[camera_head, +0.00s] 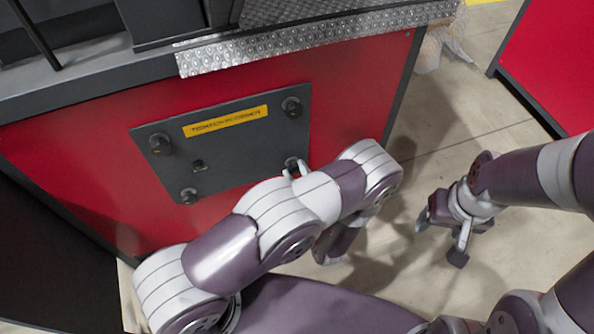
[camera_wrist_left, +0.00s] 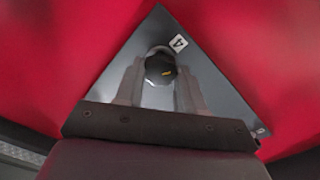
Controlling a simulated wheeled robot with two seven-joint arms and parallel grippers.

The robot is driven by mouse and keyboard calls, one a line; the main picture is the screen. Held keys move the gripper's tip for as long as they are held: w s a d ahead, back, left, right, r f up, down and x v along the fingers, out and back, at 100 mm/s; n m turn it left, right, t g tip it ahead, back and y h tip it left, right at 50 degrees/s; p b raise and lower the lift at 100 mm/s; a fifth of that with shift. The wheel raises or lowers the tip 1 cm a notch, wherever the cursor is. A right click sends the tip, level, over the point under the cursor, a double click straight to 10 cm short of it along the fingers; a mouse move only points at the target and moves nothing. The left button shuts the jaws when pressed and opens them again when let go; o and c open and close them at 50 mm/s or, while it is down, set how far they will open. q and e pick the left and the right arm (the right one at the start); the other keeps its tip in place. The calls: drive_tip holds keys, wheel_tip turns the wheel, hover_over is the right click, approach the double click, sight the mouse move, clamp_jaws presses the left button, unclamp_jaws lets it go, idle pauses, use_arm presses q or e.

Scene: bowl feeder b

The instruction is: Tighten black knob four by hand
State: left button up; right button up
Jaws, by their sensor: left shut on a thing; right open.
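A dark plate (camera_head: 240,150) is fixed to the red front of the machine, with a black knob at each corner. Black knob four (camera_head: 291,162) is at its lower right corner in the head view, mostly covered by my left arm. My left gripper (camera_wrist_left: 160,77) is shut on this knob, with one finger on each side. In the head view its wrist hides most of the gripper. My right gripper (camera_head: 452,224) is open and empty, off to the right above the floor.
Other knobs are at the upper left (camera_head: 160,144), upper right (camera_head: 292,107) and lower left (camera_head: 188,196). A yellow label (camera_head: 225,121) lies across the plate's top. A metal tread edge (camera_head: 310,38) juts above. Open floor (camera_head: 450,120) separates the machine from another red cabinet (camera_head: 550,70).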

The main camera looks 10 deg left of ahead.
use_arm(q)
drive_tip(key=m+p, duration=0.1)
drive_tip(key=m, duration=0.2)
drive_tip(key=shift+r+m+p, duration=0.15)
drive_tip(key=shift+m+p, duration=0.25)
drive_tip(key=m+p, duration=0.1)
drive_tip(key=m, duration=0.2)
drive_tip(key=shift+m, duration=0.3)
drive_tip(key=m+p, duration=0.1)
drive_tip(key=m, duration=0.3)
drive_tip(key=shift+d, duration=0.1)
drive_tip(key=shift+w+f+m+p, duration=0.1)
drive_tip(key=shift+m+p, duration=0.05)
drive_tip(key=shift+m, duration=0.95)
drive_tip(key=shift+f+m+p, duration=0.1)
drive_tip(key=shift+m+p, duration=0.05)
drive_tip(key=shift+m, duration=1.25)
drive_tip(key=o, duration=1)
drive_tip(key=shift+o, duration=0.2)
drive_tip(key=shift+d, duration=0.1)
